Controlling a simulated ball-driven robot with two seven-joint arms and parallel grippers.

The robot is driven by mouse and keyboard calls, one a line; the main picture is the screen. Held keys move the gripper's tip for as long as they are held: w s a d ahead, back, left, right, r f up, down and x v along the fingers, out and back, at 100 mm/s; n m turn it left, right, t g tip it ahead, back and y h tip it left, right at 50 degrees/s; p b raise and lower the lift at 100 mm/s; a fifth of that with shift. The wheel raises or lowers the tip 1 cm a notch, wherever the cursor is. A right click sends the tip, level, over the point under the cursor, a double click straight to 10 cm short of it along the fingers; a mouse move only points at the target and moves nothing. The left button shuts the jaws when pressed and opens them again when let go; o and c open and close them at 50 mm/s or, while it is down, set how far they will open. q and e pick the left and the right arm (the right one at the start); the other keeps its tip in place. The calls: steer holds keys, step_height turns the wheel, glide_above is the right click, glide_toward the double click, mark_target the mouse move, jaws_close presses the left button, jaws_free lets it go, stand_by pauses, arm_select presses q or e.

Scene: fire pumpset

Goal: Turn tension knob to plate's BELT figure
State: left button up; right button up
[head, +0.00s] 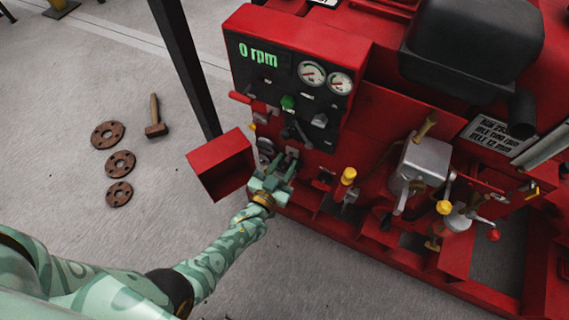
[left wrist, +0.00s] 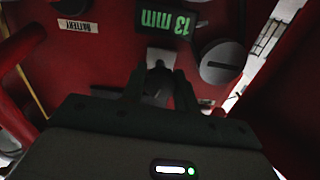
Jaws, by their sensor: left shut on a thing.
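My left gripper (head: 283,163) is at the lower front of the red pumpset (head: 300,40), beside an open red flap. In the left wrist view its two dark fingers (left wrist: 158,78) are shut on a small dark part, apparently the tension knob (left wrist: 157,88), mostly hidden between them. Just beyond it a green display (left wrist: 168,21) reads 13 mm, upside down in that view. The plate (head: 492,136) on the right of the pumpset has a last line that seems to read BELT 12 mm; the lettering is small. My right gripper is not in view.
A round slotted dial (left wrist: 222,62) and a BATTERY label (left wrist: 78,26) flank the fingers. The red flap (head: 221,165) juts out close left of my gripper. Rusty flanges (head: 120,163) and a hammer (head: 155,117) lie on the floor.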

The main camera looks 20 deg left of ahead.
arm_select(q)
steer(key=m, duration=0.2)
steer(key=shift+s+f+m, duration=0.1)
steer(key=shift+f+m, duration=0.05)
steer(key=shift+m, duration=0.25)
steer(key=m+b, duration=0.1)
steer(key=m, duration=0.1)
steer(key=shift+d+m, duration=0.1)
steer(key=shift+m, duration=0.8)
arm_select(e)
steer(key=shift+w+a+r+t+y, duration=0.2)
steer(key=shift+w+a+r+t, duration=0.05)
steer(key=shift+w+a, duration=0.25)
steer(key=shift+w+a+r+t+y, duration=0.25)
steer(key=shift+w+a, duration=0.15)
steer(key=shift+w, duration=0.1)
arm_select(q)
steer(key=shift+m, duration=0.3)
steer(key=o, duration=1)
steer(key=shift+c, duration=0.2)
